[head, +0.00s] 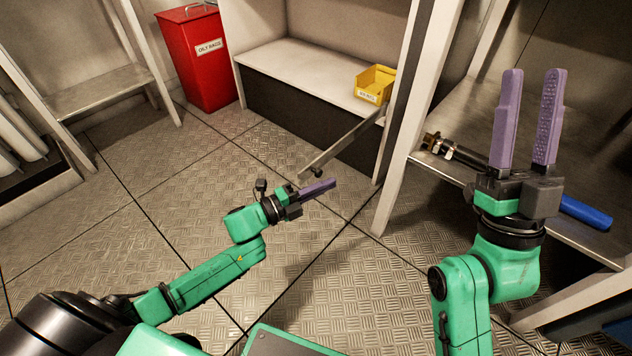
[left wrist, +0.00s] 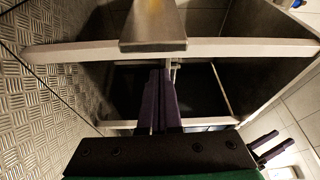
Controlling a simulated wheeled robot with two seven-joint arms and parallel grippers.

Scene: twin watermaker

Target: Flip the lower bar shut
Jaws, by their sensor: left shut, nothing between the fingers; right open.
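The lower bar (head: 342,147) is a flat grey metal bar. In the head view it sticks out from the shelf unit's post over the floor, with its free end toward my left gripper. My left gripper (head: 334,183) is shut and empty, its purple fingers just below and right of that free end. In the left wrist view the bar (left wrist: 153,25) shows large just beyond the fingertips (left wrist: 160,72); I cannot tell whether they touch. My right gripper (head: 532,75) is open and empty, raised in front of the right shelf.
A yellow bin (head: 374,84) stands on the middle shelf (head: 300,72). A red oily-rags can (head: 200,55) stands on the floor behind. A post (head: 400,150) stands between the grippers. The left floor is clear.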

